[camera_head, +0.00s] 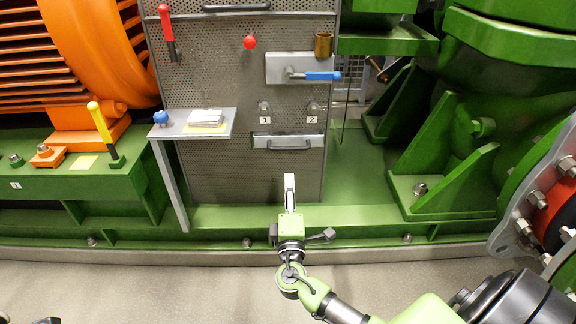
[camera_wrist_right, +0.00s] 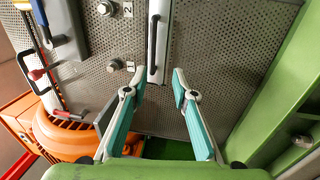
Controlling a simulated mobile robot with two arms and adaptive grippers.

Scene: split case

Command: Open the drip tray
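The drip tray (camera_head: 262,141) is a narrow silver drawer front with a dark bar handle (camera_head: 289,148), low on the perforated panel. It sits flush with the panel as far as I can see. In the right wrist view the tray (camera_wrist_right: 160,70) stands upright in the picture, its handle (camera_wrist_right: 153,45) beyond the fingertips. My right gripper (camera_head: 289,178) is below the tray in the head view. In the wrist view its teal-padded fingers (camera_wrist_right: 154,82) are apart, with nothing between them. Small dark pieces at the bottom left may be my left gripper (camera_head: 47,321); its state is unclear.
Knobs labelled 1 (camera_head: 264,107) and 2 (camera_head: 312,107) sit above the tray. A blue-handled lever (camera_head: 322,76) is higher up. A shelf (camera_head: 222,128) juts out left, and a green bracket (camera_head: 445,170) stands right. The panel below the tray is clear.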

